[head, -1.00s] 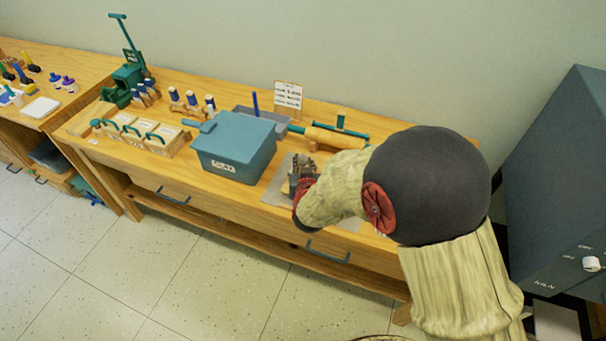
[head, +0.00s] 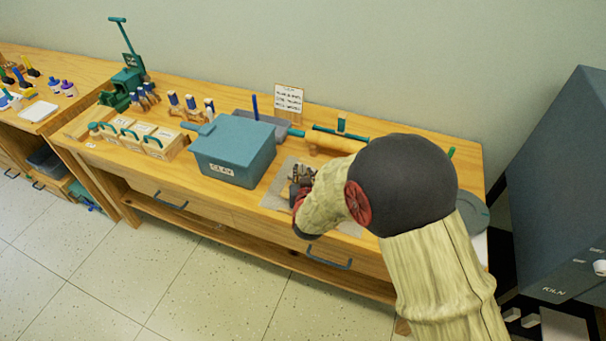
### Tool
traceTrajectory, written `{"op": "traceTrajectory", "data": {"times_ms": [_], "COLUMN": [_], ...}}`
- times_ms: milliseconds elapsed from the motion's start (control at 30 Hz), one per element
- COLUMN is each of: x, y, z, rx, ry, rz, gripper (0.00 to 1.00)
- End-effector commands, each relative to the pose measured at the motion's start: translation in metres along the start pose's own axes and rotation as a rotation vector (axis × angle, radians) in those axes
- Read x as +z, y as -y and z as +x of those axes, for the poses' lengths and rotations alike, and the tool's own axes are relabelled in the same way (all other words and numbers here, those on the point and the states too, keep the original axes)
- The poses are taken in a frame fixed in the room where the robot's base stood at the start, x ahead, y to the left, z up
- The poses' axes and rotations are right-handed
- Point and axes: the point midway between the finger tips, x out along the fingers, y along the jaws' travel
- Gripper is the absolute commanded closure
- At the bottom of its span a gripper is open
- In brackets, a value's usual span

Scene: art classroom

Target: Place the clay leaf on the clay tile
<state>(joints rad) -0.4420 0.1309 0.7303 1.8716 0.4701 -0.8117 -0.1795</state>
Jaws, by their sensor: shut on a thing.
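My gripper (head: 301,178) is low over a grey mat (head: 275,198) on the wooden workbench, just right of the teal lidded bin. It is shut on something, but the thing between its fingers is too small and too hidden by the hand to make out. I cannot pick out the clay leaf or the clay tile. My forearm covers much of the mat and the bench to its right.
The teal bin (head: 235,150) stands close left of my gripper. A rolling pin (head: 335,141) and a sign card (head: 289,98) are behind it. Wooden boxes (head: 140,136) stand farther left. A round grey disc (head: 472,211) lies at the bench's right end, near the dark kiln (head: 560,190).

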Motion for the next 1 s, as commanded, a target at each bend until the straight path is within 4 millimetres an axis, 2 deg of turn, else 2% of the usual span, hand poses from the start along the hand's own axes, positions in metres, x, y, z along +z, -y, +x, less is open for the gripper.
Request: {"op": "traceTrajectory", "data": {"times_ms": [100, 133, 433, 733, 867, 1000], "x": [0.006, 0.006, 0.009, 0.011, 0.006, 0.002], "y": [0.000, 0.000, -0.001, -0.001, -0.001, 0.000], "z": [0.002, 0.002, 0.001, 0.001, -0.002, -0.020], "rx": [0.000, 0.000, 0.000, 0.000, 0.000, -0.001], "ry": [0.003, 0.004, 0.010, 0.014, 0.016, 0.013], "rz": [-0.001, -0.001, -0.002, -0.004, -0.004, -0.004], "gripper": [1.00, 0.80, 0.63, 0.62, 0.62, 0.62]}}
